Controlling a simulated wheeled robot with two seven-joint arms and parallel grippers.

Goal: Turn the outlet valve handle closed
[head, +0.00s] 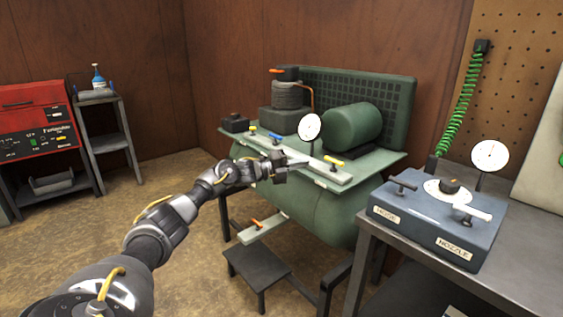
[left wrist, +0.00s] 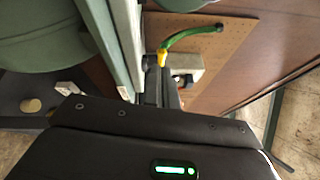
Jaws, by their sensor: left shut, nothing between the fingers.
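My left gripper (head: 284,164) reaches in from the left and is at the front edge of the pale valve rail (head: 335,178) on the green compressor (head: 325,215). It is shut with nothing held. Another orange handle (head: 257,224) is on a lower pale bar. I cannot read which one is the outlet valve. In the left wrist view the dark fingers (left wrist: 163,88) are partly visible; contact cannot be told. My right gripper is not in view.
A white gauge (head: 310,127) stands on the rail. A grey bench (head: 405,262) at right carries a blue-grey box (head: 430,222) with knobs and a second gauge (head: 489,155). A small step (head: 258,272) stands below the compressor.

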